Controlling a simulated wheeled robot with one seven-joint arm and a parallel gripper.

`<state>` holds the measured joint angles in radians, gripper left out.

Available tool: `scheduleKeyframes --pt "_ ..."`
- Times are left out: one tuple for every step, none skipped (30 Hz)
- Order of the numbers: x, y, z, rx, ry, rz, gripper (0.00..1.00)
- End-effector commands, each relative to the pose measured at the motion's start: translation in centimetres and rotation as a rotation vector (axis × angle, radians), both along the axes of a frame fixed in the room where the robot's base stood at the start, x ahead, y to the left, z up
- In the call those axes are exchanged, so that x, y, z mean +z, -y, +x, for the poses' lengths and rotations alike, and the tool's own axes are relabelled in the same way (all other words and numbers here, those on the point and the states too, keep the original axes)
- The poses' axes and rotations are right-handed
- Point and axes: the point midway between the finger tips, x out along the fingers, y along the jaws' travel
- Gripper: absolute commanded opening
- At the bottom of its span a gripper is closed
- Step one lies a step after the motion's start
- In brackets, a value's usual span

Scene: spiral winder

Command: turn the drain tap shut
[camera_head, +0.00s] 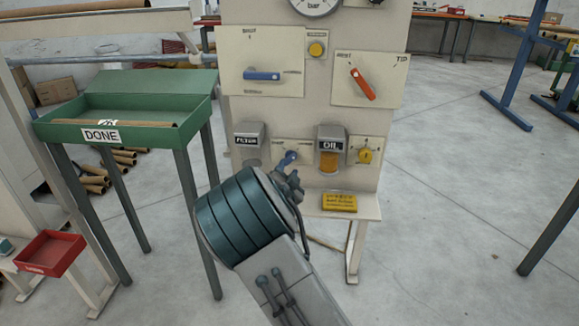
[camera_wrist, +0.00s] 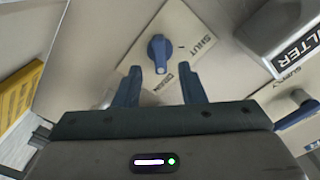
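The drain tap is a blue knob (camera_wrist: 160,52) on a cream plate marked SHUT in the wrist view. Its handle points down in that view, and the SHUT word sits to its right. In the head view the blue tap (camera_head: 289,159) is on the lower panel, between the filter and oil units. My gripper (camera_wrist: 161,73) is open, with one dark blue finger to each side of the tap's handle end. A gap shows on both sides. Whether the fingertips reach past the handle in depth I cannot tell. In the head view my gripper (camera_head: 292,183) is partly hidden by my wrist.
The filter unit (camera_head: 248,145) and oil cup (camera_head: 330,152) flank the tap. A yellow knob (camera_head: 365,156) is to the right. Above are a blue lever (camera_head: 262,75) and a red lever (camera_head: 362,84). A yellow block (camera_head: 340,202) lies on the ledge below. The green DONE tray (camera_head: 145,140) stands left.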

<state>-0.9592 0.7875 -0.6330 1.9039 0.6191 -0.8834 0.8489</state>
Motion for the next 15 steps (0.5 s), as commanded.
scheduleKeyframes --pt "-0.3 0.0 1.0 0.000 0.001 0.000 0.36" --pt "-0.2 0.1 1.5 -0.001 0.002 0.000 0.36" --pt "-0.2 0.1 2.1 -0.001 0.001 -0.001 0.36" --pt "-0.2 0.1 2.6 -0.001 0.001 -0.001 0.36" --pt "-0.2 0.1 3.0 0.000 0.001 -0.001 0.36" --pt "-0.2 0.1 3.4 0.000 0.000 0.000 0.36" --pt "-0.2 0.1 3.7 0.001 0.001 0.000 0.36" --pt "-0.2 0.1 4.0 0.001 0.001 -0.001 0.36" --pt "-0.1 0.1 4.3 0.000 0.000 -0.001 0.36" --pt "-0.1 0.1 4.5 0.001 -0.001 -0.001 0.36" --pt "-0.1 0.2 4.7 0.000 -0.001 -0.002 0.36" --pt "-0.1 0.2 4.8 0.000 -0.001 -0.002 0.36" --pt "-0.1 0.2 4.9 0.000 0.000 -0.001 0.36" --pt "0.0 0.2 5.0 0.000 0.000 -0.001 0.36" --pt "0.0 0.2 5.0 0.000 0.000 -0.001 0.36"
